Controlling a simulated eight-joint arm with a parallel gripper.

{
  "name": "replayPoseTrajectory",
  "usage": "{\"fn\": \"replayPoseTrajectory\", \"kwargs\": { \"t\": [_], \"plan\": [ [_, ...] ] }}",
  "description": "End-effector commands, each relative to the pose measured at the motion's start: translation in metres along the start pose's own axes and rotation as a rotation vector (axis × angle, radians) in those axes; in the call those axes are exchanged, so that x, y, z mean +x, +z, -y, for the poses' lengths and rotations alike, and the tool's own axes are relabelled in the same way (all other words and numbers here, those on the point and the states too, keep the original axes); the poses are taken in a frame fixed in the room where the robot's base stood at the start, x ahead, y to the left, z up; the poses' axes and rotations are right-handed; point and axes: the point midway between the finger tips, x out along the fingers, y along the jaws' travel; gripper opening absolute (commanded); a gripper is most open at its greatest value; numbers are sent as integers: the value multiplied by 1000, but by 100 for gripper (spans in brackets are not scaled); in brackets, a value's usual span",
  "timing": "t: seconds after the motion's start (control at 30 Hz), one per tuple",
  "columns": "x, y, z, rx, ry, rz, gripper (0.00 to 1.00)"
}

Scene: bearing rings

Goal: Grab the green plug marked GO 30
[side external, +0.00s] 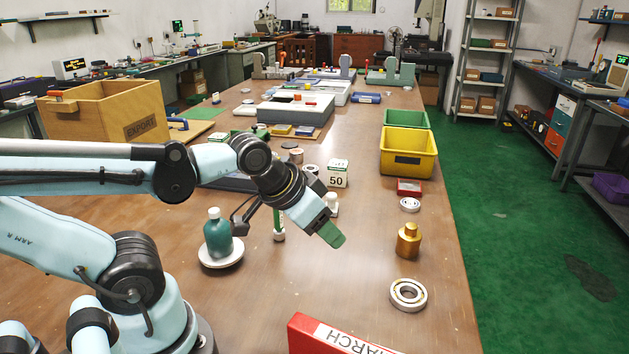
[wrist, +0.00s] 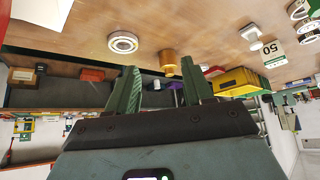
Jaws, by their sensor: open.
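A slim upright green piece with a pale metal end (side external: 278,225) stands on the table beside my forearm in the side view. It may be the green plug, but no GO 30 marking is legible and my arm hides part of it. My gripper (side external: 333,236) is above the table, to the right of this piece and apart from it. In the wrist view my gripper's two green fingers (wrist: 160,78) are spread with nothing between them. I cannot make out the green piece in the wrist view.
A teal bottle (side external: 218,237) stands on a white dish at left. A brass plug (side external: 408,241), a bearing ring (side external: 408,295) and a red box (side external: 335,337) are at right and front. A block marked 50 (side external: 338,175) and a yellow bin (side external: 408,153) stand behind.

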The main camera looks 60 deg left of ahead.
Motion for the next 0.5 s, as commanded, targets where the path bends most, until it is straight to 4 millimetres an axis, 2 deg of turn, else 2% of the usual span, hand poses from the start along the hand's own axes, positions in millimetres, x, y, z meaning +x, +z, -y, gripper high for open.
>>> {"fn": "replayPoseTrajectory", "kwargs": {
  "t": [0.13, 0.23, 0.5],
  "plan": [
    [1, 0, 2, 33, -12, 15, 51],
    [5, 0, 7, 138, -47, 64, 51],
    [25, 0, 42, 659, -214, 365, 51]
  ]
}}
